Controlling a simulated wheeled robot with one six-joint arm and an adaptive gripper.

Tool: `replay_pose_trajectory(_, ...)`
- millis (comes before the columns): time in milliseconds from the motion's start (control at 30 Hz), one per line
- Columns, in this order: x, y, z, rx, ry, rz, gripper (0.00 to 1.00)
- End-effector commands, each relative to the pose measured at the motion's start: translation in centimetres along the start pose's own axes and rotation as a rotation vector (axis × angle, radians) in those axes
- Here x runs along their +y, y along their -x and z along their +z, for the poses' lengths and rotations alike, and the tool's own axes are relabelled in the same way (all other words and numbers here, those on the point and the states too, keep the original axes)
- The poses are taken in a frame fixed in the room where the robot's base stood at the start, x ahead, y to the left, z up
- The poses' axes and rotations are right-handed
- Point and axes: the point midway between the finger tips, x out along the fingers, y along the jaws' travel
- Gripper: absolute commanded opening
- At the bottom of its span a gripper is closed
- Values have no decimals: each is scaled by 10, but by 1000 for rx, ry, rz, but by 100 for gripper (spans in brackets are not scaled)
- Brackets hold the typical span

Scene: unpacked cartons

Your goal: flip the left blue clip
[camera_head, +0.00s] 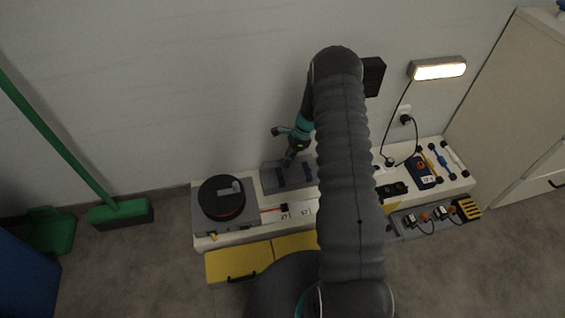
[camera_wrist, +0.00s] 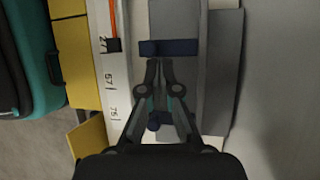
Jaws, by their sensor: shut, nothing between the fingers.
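A grey case stands at the back of the white bench, with its bare top (camera_wrist: 175,16) in the wrist view. The left blue clip (camera_head: 280,181) is a dark blue bar on its front side; it also shows in the wrist view (camera_wrist: 168,47) just beyond my fingertips. A second blue part (camera_wrist: 158,120) shows between my finger linkages; it appears to be the right clip. My gripper (camera_head: 288,161) is above the case, pointing down. Its fingertips (camera_wrist: 160,62) are together and empty, close to the left clip. I cannot tell whether they touch it.
A turntable-like black disc (camera_head: 221,199) stands left of the case. Numbered white strips (camera_wrist: 110,80) run along the bench front, above yellow drawers (camera_head: 238,263). Right of my arm are a multimeter (camera_head: 423,171), tools and a lamp (camera_head: 438,69). The wall is close behind.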

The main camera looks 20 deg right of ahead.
Motion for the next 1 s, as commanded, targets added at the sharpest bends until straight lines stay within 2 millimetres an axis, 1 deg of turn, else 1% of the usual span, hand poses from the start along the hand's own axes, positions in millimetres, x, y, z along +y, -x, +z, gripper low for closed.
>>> replay_pose_trajectory(167,0,0,0,0,0,0,0)
replay_pose_trajectory(267,1,5,1,0,0,0,0)
replay_pose_trajectory(367,4,17,2,0,1,0,0)
replay_pose_trajectory(500,11,41,2,1,3,-1,0)
replay_pose_trajectory(700,19,70,3,2,6,0,0)
replay_pose_trajectory(900,25,88,4,3,10,4,0)
replay_pose_trajectory(1000,26,92,5,3,10,5,0)
